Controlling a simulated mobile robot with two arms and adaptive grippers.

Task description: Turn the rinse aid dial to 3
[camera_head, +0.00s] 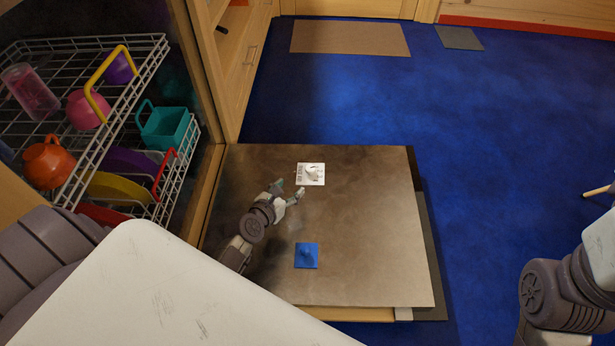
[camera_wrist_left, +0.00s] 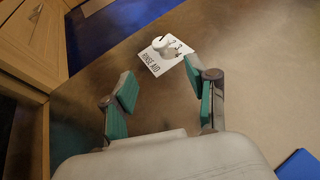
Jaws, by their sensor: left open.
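The rinse aid dial is a white knob (camera_head: 313,172) on a white square plate (camera_head: 302,182) set on the flat grey-brown door panel (camera_head: 370,230). In the left wrist view the knob (camera_wrist_left: 162,45) sits beside printed digits, with 2 and 3 legible, and "RINSE AID" on the plate (camera_wrist_left: 148,63). I cannot tell which digit the knob points to. My left gripper (camera_head: 289,188) is open and empty, just left of and nearer than the plate. In the left wrist view its teal-padded fingers (camera_wrist_left: 160,76) stand apart, with the plate beyond their tips. My right gripper is out of view.
A blue square with a raised middle (camera_head: 306,256) lies nearer on the same panel. A wire dish rack (camera_head: 95,50) with colourful cups and bowls stands at the left. Wooden cabinets (camera_head: 240,80) stand behind.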

